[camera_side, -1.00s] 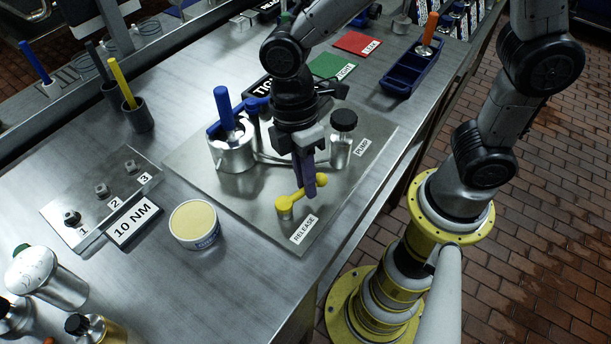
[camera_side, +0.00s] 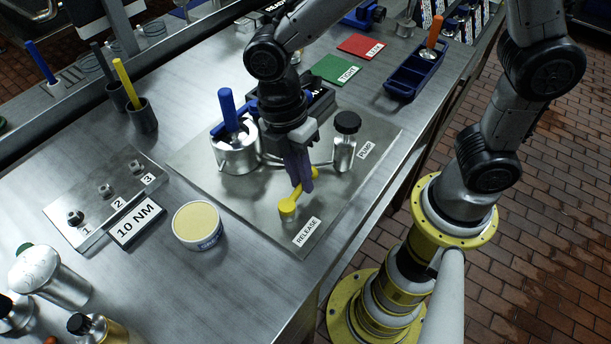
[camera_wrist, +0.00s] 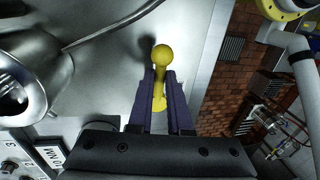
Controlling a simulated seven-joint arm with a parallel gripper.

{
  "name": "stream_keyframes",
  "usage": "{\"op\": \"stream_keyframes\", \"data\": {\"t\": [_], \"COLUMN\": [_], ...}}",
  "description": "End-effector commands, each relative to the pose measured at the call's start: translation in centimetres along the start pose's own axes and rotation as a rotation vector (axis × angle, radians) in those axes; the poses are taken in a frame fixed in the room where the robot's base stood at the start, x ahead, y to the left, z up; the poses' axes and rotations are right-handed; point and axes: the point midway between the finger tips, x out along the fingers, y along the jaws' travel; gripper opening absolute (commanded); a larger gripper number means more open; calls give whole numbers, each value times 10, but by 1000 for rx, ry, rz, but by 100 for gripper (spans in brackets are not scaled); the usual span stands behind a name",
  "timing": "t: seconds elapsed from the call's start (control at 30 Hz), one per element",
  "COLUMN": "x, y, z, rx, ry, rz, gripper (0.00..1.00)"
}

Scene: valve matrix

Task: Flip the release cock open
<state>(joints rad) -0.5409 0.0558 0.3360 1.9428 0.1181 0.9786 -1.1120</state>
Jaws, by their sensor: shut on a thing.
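The release cock is a yellow lever (camera_side: 292,203) with a round knob, on a short post by the RELEASE label (camera_side: 306,232) on the metal plate (camera_side: 330,205). In the side view it slants up and right from its pivot. In the wrist view its yellow ball (camera_wrist: 162,54) sticks out just beyond the fingertips. My gripper (camera_side: 303,187) points down over the lever. Its purple fingers (camera_wrist: 160,78) stand on both sides of the lever's arm, shut on it. The fingers hide part of the arm in the side view.
On the same plate stand a silver pot (camera_side: 236,155) with a blue handle and a black-capped PUMP cylinder (camera_side: 345,145). Thin metal pipes run between them. A round tin (camera_side: 198,225) stands left of the plate. The plate's front corner is clear.

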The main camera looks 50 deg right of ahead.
Motion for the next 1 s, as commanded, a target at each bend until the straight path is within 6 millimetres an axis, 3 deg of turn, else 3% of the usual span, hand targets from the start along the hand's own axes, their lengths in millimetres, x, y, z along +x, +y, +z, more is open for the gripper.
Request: {"op": "stream_keyframes", "data": {"t": [1.0], "x": [-9], "y": [34], "z": [-23], "rx": [-874], "ry": [-170], "rz": [6], "gripper": [0]}}
